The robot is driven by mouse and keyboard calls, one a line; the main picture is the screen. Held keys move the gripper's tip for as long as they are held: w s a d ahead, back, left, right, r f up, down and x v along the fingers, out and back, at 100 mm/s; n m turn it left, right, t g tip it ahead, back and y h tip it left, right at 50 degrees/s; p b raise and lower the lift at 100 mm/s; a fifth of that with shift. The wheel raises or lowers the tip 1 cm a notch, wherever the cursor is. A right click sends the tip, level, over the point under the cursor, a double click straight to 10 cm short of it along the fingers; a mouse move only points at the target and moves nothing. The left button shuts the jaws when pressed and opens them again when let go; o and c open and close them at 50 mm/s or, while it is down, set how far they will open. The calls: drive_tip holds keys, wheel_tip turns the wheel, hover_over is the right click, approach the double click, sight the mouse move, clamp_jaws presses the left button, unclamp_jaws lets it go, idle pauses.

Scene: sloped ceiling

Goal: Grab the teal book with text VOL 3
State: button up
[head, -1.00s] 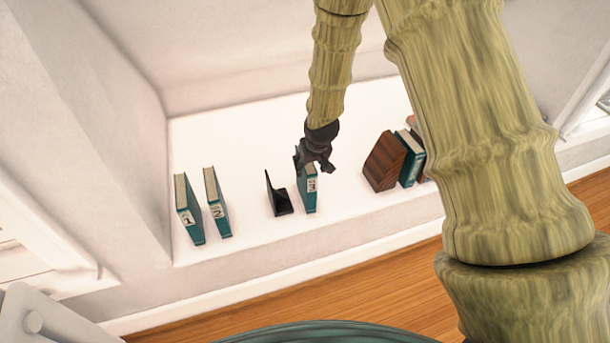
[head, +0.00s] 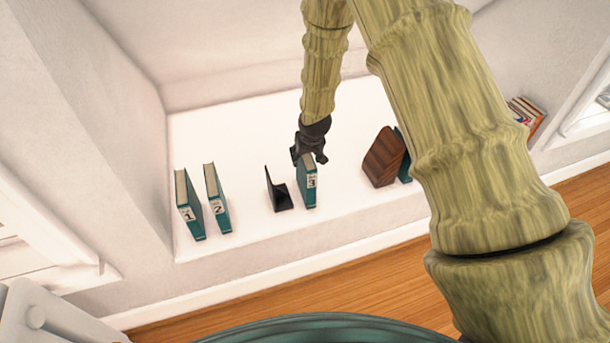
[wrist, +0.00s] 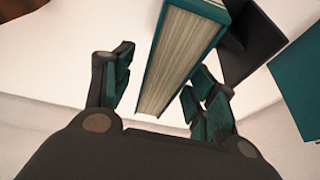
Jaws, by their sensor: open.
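The teal VOL 3 book (head: 308,187) stands upright on the white ledge, its labelled spine facing the front. My gripper (head: 309,158) is at its top end in the head view, with the dark fingers near the book's upper edge. In the wrist view the book (wrist: 184,60) shows its cream page edges and teal cover, lying between the two spread fingers of my gripper (wrist: 160,92). The left finger stands apart from the book; the right finger is close to it, and I cannot tell if it touches. The lower part of the book is hidden in the wrist view.
A black bookend (head: 280,193) stands just left of the book. Teal books marked 1 (head: 189,208) and 2 (head: 217,201) stand further left. A brown wooden bookend (head: 384,158) stands to the right, beside a partly hidden teal book (head: 404,165). The ledge between is clear.

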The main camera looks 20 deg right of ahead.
drive_tip(key=shift+x, duration=2.1)
drive_tip(key=shift+s+a+f, duration=0.1)
drive_tip(key=shift+f, duration=0.2)
clamp_jaws()
drive_tip(key=shift+r, duration=0.1)
